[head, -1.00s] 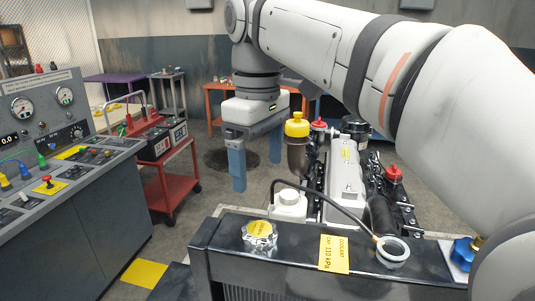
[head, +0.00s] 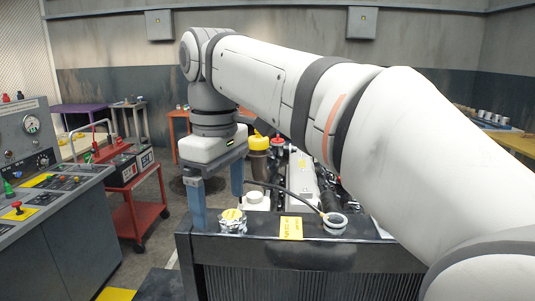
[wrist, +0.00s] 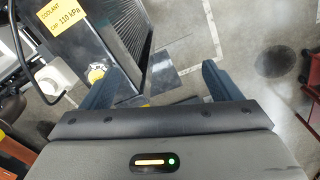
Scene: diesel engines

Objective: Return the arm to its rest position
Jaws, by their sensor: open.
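My arm reaches from the lower right across the head view, with its wrist bent down at the left. My gripper (head: 218,190) points down with its two blue fingers apart and nothing between them. In the head view it hangs in front of the engine's left side, near the radiator's left end. The wrist view also shows my gripper (wrist: 160,88) open, with floor and the radiator's dark side beyond the fingers.
A control console (head: 50,200) stands at the left. A red cart (head: 135,212) with batteries is behind it. The engine (head: 303,178) lies behind the radiator, partly hidden by my arm. A workbench (head: 510,140) stands at the far right. Floor between cart and radiator is clear.

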